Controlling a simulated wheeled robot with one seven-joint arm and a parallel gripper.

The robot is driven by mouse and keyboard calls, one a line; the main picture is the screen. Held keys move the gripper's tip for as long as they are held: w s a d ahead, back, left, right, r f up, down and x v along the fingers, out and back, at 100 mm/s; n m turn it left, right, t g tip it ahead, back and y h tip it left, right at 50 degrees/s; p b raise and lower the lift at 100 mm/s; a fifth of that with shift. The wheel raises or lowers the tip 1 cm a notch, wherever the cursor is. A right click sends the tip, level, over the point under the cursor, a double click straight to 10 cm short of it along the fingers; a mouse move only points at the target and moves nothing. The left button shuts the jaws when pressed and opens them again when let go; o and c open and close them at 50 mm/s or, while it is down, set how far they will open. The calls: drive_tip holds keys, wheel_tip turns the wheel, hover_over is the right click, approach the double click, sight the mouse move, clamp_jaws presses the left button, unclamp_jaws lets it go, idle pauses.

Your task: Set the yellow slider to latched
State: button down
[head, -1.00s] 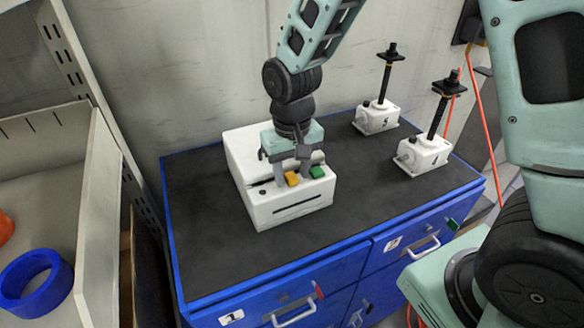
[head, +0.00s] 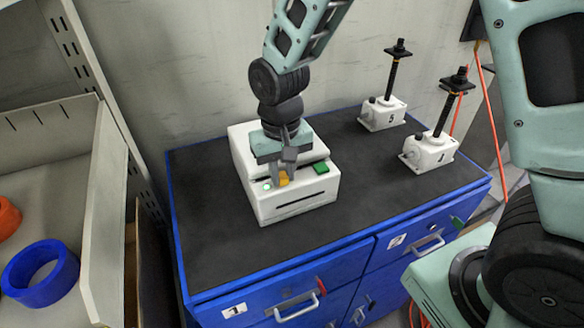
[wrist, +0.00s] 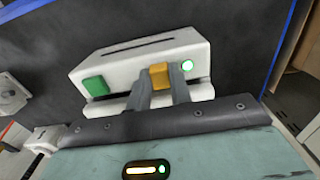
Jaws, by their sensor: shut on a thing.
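The yellow slider (head: 284,178) (wrist: 159,75) sits on the front part of a white box (head: 295,207) (wrist: 140,58). It is at the light's end of the box, beside a small lit green light (head: 267,186) (wrist: 187,65). My gripper (head: 278,176) (wrist: 160,84) reaches down from above and is shut on the yellow slider, with one finger on each side of it. The fingers hide part of the slider in the head view. A green block (head: 321,168) (wrist: 95,86) is on the same box, apart from my fingers.
The box stands on the dark top of a blue drawer cabinet (head: 225,240). Two white screw jacks (head: 383,113) (head: 430,152) stand at the right. A shelf with a blue ring (head: 40,273) is at the left. The front of the cabinet top is clear.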

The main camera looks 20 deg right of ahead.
sight(282, 177)
drive_tip(key=shift+a, duration=0.1)
drive_tip(key=c, duration=1.2)
unclamp_jaws()
drive_tip(key=shift+c, duration=0.2)
drive_tip(key=shift+r, duration=0.1)
wheel_tip(282, 177, up, 17)
drive_tip(key=b, duration=0.4)
drive_tip(key=shift+r, duration=0.15)
